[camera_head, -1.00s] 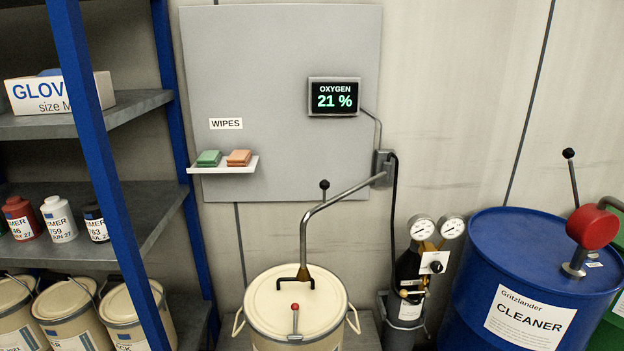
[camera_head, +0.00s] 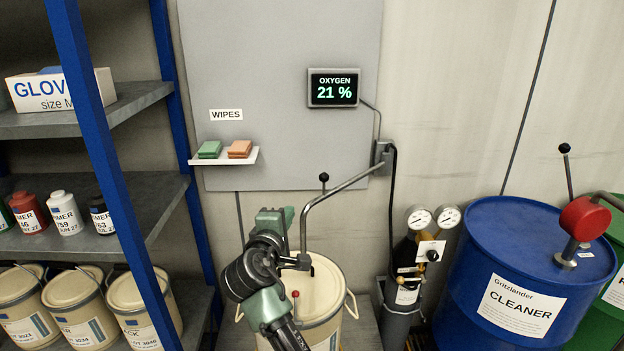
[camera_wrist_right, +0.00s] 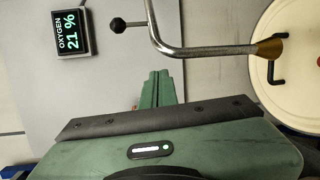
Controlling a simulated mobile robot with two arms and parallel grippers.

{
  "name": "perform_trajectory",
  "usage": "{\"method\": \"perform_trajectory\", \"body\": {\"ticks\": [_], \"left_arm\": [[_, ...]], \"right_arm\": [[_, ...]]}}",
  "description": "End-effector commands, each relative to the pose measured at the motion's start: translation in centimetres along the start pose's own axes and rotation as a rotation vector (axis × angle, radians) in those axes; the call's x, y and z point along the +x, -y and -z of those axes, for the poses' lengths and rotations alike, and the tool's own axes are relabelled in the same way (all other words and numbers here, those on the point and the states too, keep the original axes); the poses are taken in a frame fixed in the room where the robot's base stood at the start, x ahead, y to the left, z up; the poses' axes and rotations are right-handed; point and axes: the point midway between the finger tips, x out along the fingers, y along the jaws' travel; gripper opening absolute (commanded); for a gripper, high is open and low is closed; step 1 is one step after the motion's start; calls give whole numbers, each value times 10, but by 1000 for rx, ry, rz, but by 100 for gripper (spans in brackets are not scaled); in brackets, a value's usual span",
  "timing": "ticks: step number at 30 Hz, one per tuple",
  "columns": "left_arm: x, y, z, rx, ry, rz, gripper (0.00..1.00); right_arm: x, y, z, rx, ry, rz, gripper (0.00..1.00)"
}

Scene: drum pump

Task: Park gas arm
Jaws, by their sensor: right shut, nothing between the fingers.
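The gas arm (camera_head: 345,185) is a bent metal tube on a wall bracket (camera_head: 383,152). A black ball knob (camera_head: 323,178) stands up from it. Its lower end comes down over the lid of a cream drum (camera_head: 330,285). In the right wrist view the tube (camera_wrist_right: 190,52), its knob (camera_wrist_right: 117,25) and its brass end (camera_wrist_right: 268,47) show above the jaws. My right gripper (camera_head: 275,216) is shut and empty, just left of the tube in the head view. Its fingertips also show in the wrist view (camera_wrist_right: 158,80), apart from the knob. My arm hides part of the drum. My left gripper is not in view.
A shelf rack with a blue post (camera_head: 105,165) stands at the left. A small wipes ledge (camera_head: 225,160) and an oxygen display (camera_head: 333,88) are on the wall panel. A gas cylinder with gauges (camera_head: 408,260) and a blue cleaner drum (camera_head: 530,270) stand at the right.

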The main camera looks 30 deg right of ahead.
Motion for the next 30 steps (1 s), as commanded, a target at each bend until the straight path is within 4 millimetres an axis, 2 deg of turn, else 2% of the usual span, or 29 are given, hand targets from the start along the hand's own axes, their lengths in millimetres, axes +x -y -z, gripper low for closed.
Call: {"method": "perform_trajectory", "body": {"ticks": [1,4,17,22,30], "left_arm": [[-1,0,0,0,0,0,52],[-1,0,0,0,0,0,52],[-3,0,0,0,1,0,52],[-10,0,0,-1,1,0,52],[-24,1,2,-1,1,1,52]], "right_arm": [[1,-21,-1,-21,20,-34,0],[0,-41,-3,-52,45,-70,0],[4,-46,-4,-60,51,-77,0],[24,-50,-6,-61,52,-78,0],[77,-54,-9,-61,53,-76,0]]}}
